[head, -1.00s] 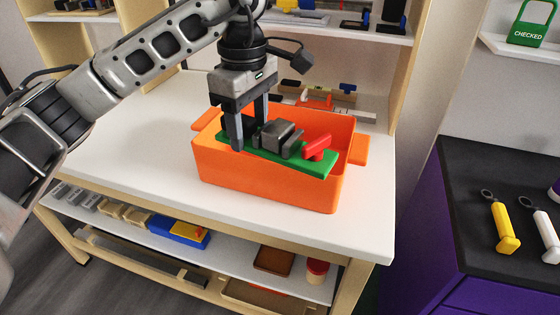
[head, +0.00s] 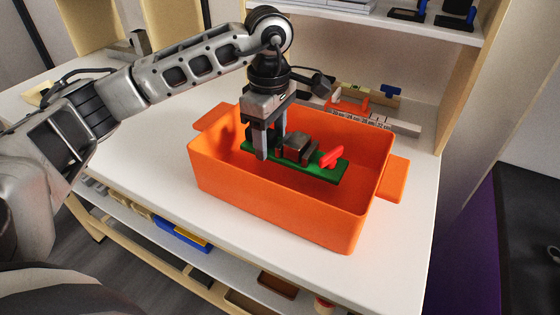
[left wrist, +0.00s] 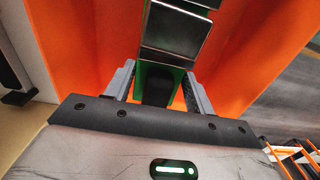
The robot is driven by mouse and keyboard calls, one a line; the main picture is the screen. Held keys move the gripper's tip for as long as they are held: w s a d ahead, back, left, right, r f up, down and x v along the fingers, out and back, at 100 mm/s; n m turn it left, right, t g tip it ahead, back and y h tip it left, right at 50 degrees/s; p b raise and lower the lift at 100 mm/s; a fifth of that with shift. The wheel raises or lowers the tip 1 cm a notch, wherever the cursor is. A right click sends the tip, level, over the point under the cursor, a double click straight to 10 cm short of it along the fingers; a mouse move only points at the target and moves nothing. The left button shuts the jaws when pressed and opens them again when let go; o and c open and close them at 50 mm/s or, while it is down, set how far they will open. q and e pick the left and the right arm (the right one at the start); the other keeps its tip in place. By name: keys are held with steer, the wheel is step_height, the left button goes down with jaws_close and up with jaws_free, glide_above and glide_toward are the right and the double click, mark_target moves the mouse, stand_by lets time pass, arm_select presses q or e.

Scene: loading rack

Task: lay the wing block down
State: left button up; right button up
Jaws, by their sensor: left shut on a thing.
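The wing block (head: 322,175) is a green board carrying dark grey blocks and a red slanted piece at its right end. My left gripper (head: 263,153) points down and is shut on the block's left end. The block is roughly level within the orange crate (head: 285,212), behind its front wall. I cannot tell whether it touches the crate floor. In the left wrist view, the fingers (left wrist: 158,82) stand either side of the green board (left wrist: 142,72), with dark blocks (left wrist: 176,32) beyond. My right gripper is not in view.
The crate stands on a white bench top (head: 395,255), with clear surface around it. A rail with small coloured parts (head: 365,105) lies behind the crate. A shelf (head: 400,25) hangs above the back. A dark-topped purple cabinet (head: 475,255) is at the right.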

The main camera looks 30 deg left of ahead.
mark_target(272, 172)
arm_select(q)
steer(key=shift+f, duration=2.9)
steer(key=shift+f, duration=0.15)
steer(key=o, duration=1.2)
step_height(272, 172, up, 12)
steer(key=shift+r+b, duration=0.15)
steer(key=shift+b, duration=0.25)
